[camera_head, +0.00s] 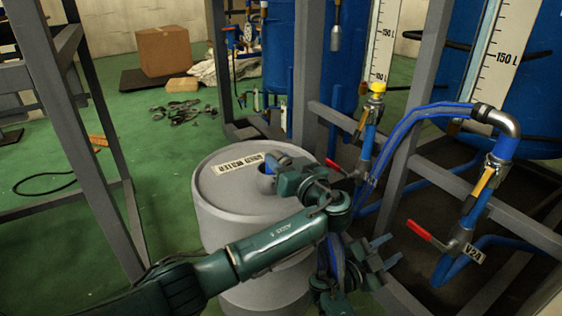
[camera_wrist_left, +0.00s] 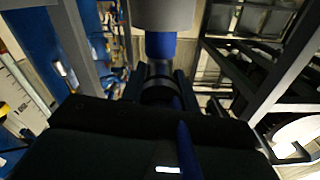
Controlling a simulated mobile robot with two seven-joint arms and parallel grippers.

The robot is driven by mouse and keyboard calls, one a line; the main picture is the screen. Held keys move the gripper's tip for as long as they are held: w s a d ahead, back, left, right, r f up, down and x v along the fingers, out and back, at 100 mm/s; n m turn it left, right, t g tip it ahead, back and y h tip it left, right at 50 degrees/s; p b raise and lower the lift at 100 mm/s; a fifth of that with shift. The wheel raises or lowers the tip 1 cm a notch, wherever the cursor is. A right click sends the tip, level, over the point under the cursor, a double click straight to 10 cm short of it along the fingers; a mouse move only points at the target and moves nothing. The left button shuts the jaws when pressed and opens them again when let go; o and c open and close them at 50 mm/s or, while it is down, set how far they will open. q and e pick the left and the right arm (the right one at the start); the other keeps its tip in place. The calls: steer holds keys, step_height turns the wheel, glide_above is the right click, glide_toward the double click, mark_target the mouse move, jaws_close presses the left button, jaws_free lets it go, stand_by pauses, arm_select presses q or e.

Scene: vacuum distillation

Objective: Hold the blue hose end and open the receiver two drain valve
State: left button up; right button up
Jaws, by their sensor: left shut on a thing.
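My left gripper (camera_head: 276,178) is shut on the blue hose end, over the opening in the top of the grey drum (camera_head: 222,198). In the left wrist view the blue hose end (camera_wrist_left: 161,46) shows with a dark collar between the fingers (camera_wrist_left: 160,88). It meets a pale grey cylindrical part; how far it goes in is unclear. My right gripper (camera_head: 390,252) is open and empty, left of and slightly below that handle.
A grey frame post (camera_head: 421,110) stands between the drum and the right piping. Another red-handled valve (camera_head: 337,166) is close behind my grippers. The blue hose (camera_head: 400,125) arches from the metal elbow.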

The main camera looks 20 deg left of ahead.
steer(key=shift+o, duration=0.6)
steer(key=w+r+n+t+y, duration=0.35)
steer(key=r+n, duration=0.45)
steer(key=n, duration=0.3)
steer(key=w+d+r+n+t+y, duration=0.1)
steer(key=w+r+n+t+y, duration=0.25)
steer(key=r+n, duration=0.6)
steer(key=w+r+n+t+y, duration=0.35)
steer(key=r+n, duration=0.25)
steer(key=n, duration=0.8)
steer(key=g+y, duration=0.3)
steer(key=g, duration=0.3)
glide_toward(419, 232)
steer(key=shift+t+h, duration=0.25)
steer(key=w, duration=1.1)
steer(key=shift+a+f, duration=0.2)
steer(key=shift+a, duration=0.1)
